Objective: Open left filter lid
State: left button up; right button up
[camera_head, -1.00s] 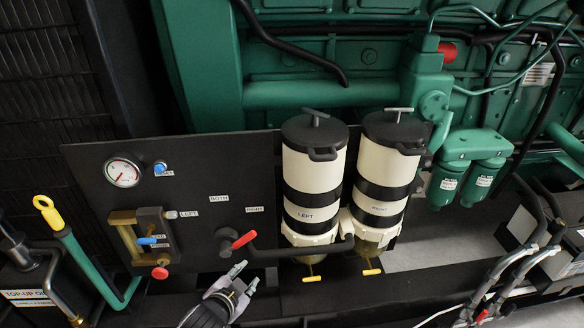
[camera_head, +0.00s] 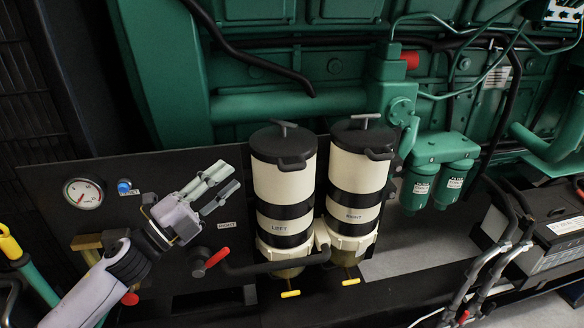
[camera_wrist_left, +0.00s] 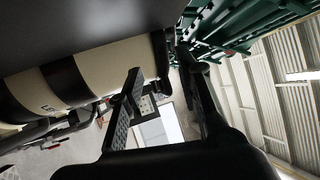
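The left filter (camera_head: 270,181) is a cream cylinder with black bands, labelled LEFT. Its black lid (camera_head: 283,145) has a T-shaped handle (camera_head: 283,127) on top and sits on the cylinder. My left gripper (camera_head: 229,178) is left of the left filter, a little below lid height in the picture, with its fingers pointing up and right. Its fingers are apart, with nothing between them. In the left wrist view, my left gripper (camera_wrist_left: 163,70) shows open beside a cream and black filter body (camera_wrist_left: 95,72). My right gripper is not in view.
The right filter (camera_head: 350,192), with a similar black lid (camera_head: 361,139), stands close beside the left one. A red-handled lever (camera_head: 218,256) and black pipe are below. A black panel with a gauge (camera_head: 84,193) is behind my left arm. Green engine parts (camera_head: 260,106) lie behind the filters.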

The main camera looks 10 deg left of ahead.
aim_at(292, 168)
pick_arm(q)
jog(key=s+a+r+m+g+h, duration=0.3)
jog(key=s+m+g, duration=0.1)
jog(key=m+g, duration=0.75)
jog(key=shift+m+t, duration=0.65)
jog(key=p+x, duration=0.5)
jog(key=x, duration=1.1)
jog(key=shift+w+d+r, duration=0.1)
jog(key=shift+p+x, duration=0.3)
jog(key=shift+x, duration=0.5)
grip_shut()
